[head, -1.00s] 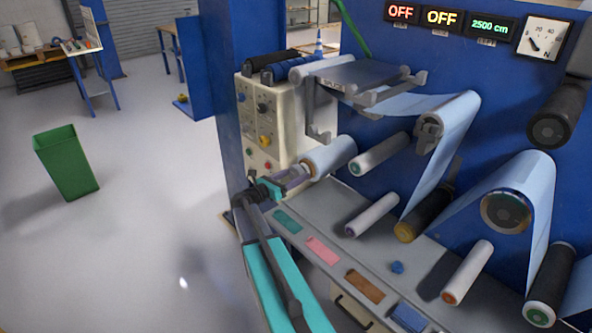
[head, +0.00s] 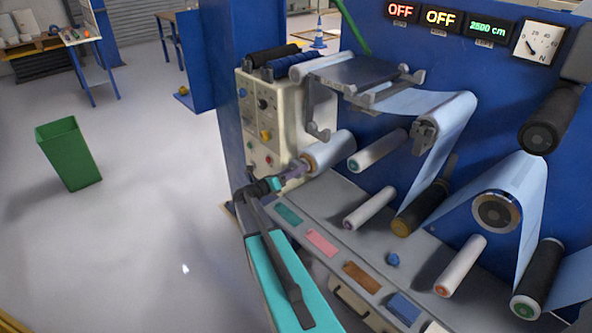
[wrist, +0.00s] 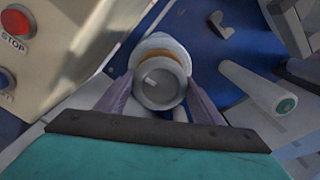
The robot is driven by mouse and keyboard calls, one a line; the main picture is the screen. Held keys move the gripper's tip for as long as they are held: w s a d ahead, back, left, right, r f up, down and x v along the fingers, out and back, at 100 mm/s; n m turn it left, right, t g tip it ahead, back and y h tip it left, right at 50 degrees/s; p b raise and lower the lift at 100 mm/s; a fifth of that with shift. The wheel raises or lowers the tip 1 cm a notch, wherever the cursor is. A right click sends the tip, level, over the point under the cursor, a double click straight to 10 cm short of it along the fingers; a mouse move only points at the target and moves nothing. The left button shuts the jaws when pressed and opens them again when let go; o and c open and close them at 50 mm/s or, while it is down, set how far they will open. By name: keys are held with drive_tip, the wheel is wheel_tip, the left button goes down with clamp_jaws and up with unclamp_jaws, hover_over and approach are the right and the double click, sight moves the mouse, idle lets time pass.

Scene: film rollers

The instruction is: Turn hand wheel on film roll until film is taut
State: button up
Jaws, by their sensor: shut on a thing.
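The film roll (head: 331,149) is a pale blue-white cylinder on the blue machine front, beside the beige control box. In the wrist view its grey round hand wheel (wrist: 160,85) faces me, with a tan ring behind it. My gripper (head: 293,172) reaches the roll's near end. In the wrist view its purple fingers (wrist: 162,98) stand on both sides of the hand wheel and are shut on it. The pale film (head: 450,140) runs over the upper rollers and down. The film loop (head: 535,200) also passes around a large roller at the right. Film tautness is hard to judge.
The control box (head: 262,125) with knobs and buttons is close to the left of my gripper. A red STOP button (wrist: 15,22) shows in the wrist view. White rollers (head: 370,208) project nearby. The gauge (head: 540,42) is at upper right. Open floor lies left, with a green bin (head: 68,152).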

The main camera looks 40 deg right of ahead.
drive_tip(key=shift+a+f, duration=0.1)
drive_tip(key=shift+f, duration=0.05)
drive_tip(key=o, duration=1)
drive_tip(key=shift+o, duration=0.2)
drive_tip(key=w+a+b, duration=0.1)
drive_tip(key=a+b, duration=0.2)
drive_tip(key=a, duration=1)
drive_tip(key=shift+a, duration=0.4)
